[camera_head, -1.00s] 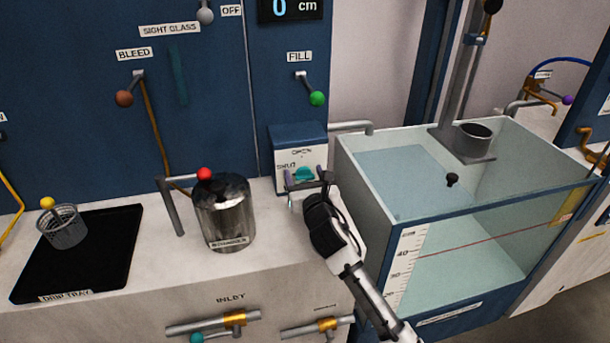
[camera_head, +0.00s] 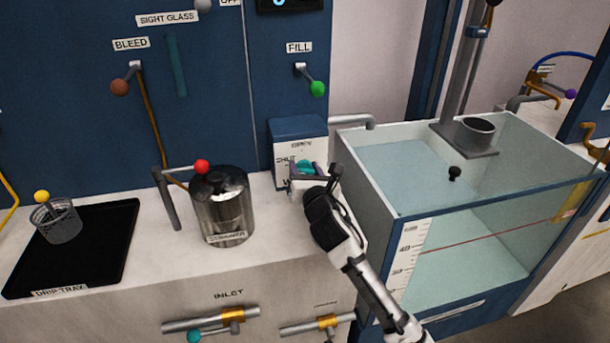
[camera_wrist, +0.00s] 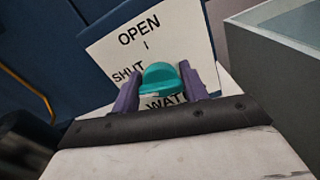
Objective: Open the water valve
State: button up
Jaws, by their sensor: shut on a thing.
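The water valve's teal knob (camera_wrist: 160,78) is on a white plate (camera_wrist: 180,28) marked OPEN at the top and SHUT at the left, with a partly covered "WAT..." label below. In the wrist view my gripper (camera_wrist: 163,90) has its two purple fingers on either side of the knob, shut on it. In the head view the knob (camera_head: 305,167) shows on the front of a blue and white box (camera_head: 298,128), partly hidden by my gripper (camera_head: 312,172). I cannot tell exactly where the knob points.
A metal strainer pot (camera_head: 222,218) with a red-knobbed lever stands left of the valve. A clear water tank (camera_head: 385,170) stands close on the right. A black drip tray (camera_head: 105,245) with a basket (camera_head: 58,222) lies at far left. The counter before the valve is narrow.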

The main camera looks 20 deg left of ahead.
jog(key=m+b, duration=0.1)
jog(key=m, duration=0.1)
jog(key=m+b, duration=0.2)
jog(key=shift+f+m, duration=0.2)
jog(key=shift+m, duration=0.1)
jog(key=m+b, duration=0.2)
jog(key=m, duration=0.1)
jog(key=shift+w+d+m+b, duration=0.1)
jog(key=shift+m+b, duration=0.25)
jog(key=shift+m, duration=0.05)
jog(key=m+b, duration=0.1)
jog(key=m, duration=0.2)
jog(key=shift+b, duration=0.3)
jog(key=shift+m+b, duration=0.45)
jog(key=shift+m, duration=1.55)
jog(key=o, duration=1)
